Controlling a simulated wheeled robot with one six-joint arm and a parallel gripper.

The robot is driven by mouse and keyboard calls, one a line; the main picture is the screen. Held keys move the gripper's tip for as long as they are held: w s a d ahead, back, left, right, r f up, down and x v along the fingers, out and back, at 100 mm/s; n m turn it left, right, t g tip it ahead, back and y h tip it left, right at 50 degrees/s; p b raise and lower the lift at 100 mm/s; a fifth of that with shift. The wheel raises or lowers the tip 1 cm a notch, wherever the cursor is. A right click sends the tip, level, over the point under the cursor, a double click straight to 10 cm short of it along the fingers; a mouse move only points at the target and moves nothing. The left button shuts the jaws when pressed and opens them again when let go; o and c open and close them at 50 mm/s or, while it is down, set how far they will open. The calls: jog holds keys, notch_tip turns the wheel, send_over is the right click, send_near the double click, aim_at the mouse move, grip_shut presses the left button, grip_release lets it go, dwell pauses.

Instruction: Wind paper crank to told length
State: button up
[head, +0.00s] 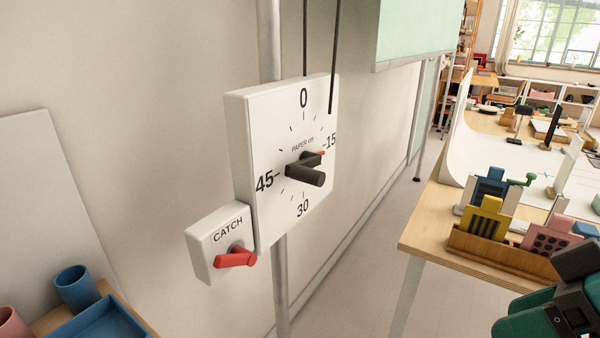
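A white square dial box (262,115) marked "PAPER cm" is mounted on a grey pole, with 0 at the top, 15 right, 30 bottom and 45 left. A black crank (306,174) sticks out from its middle. A red-tipped pointer (320,154) lies close to the 15 mark, seemingly just below it; the slanted view blurs the exact reading. A smaller white box labelled "CATCH" (220,232) sits at its lower left, with a red lever (236,258) lying nearly level and pointing left. My gripper is not clearly visible; only a dark green and black part of my arm shows bottom right.
A wooden table (425,230) on the right holds a wooden rack (500,253) with blue, yellow and pink pieces. A blue cup (75,287) and blue tray (105,322) are at lower left. A pale green panel (415,30) hangs above. Space before the dial looks clear.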

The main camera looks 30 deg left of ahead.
jog(key=w+a+n+y, duration=0.4)
jog(key=w+a+y, duration=0.15)
jog(key=a, duration=0.25)
jog(key=n+t+y, duration=0.1)
jog(key=n+y, duration=0.1)
jog(key=y, duration=0.3)
send_near(322, 178)
jog(key=a+p, duration=0.2)
jog(key=a, duration=0.2)
jog(key=a+p, duration=0.2)
jog(key=a, duration=0.2)
jog(key=a+p, duration=0.2)
jog(key=a, duration=0.2)
jog(key=shift+w+a+p, duration=0.3)
jog(key=shift+r, duration=0.1)
grip_shut()
